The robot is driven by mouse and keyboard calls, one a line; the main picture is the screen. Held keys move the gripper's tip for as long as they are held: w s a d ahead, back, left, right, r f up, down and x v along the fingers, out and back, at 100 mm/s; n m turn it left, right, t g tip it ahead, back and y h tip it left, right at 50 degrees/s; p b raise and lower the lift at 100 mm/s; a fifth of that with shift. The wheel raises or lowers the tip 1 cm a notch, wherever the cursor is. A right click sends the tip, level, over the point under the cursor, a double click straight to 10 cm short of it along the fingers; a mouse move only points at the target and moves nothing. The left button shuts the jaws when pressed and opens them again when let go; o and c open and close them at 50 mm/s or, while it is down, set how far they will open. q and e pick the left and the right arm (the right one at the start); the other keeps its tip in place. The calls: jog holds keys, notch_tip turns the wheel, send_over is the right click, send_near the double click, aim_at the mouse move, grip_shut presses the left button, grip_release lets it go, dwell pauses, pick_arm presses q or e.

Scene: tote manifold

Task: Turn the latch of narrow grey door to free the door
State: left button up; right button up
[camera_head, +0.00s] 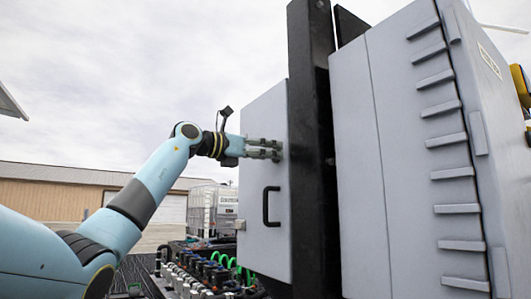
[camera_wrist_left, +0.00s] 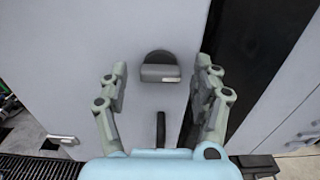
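The narrow grey door (camera_head: 262,225) stands upright in the head view, beside a black post, and looks closed. A black bar handle (camera_head: 267,206) is on its lower half. My left gripper (camera_head: 280,149) is at the door's upper half. In the left wrist view the latch (camera_wrist_left: 161,73), a grey tab on a dark round base, lies between the two spread fingers of my left gripper (camera_wrist_left: 161,85). The fingers are open, one on each side of the latch, with gaps to it. The black handle (camera_wrist_left: 161,130) shows below the latch. In the head view the gripper hides the latch. My right gripper is not in view.
A black post (camera_head: 312,150) stands right of the door, and a large grey cabinet (camera_head: 400,160) with ribbed edge stands right of that. Below the left arm is a manifold (camera_head: 205,275) with green hoses. A caged white tank (camera_head: 212,210) stands behind.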

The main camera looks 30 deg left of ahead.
pick_arm(q)
jog(key=c, duration=1.1)
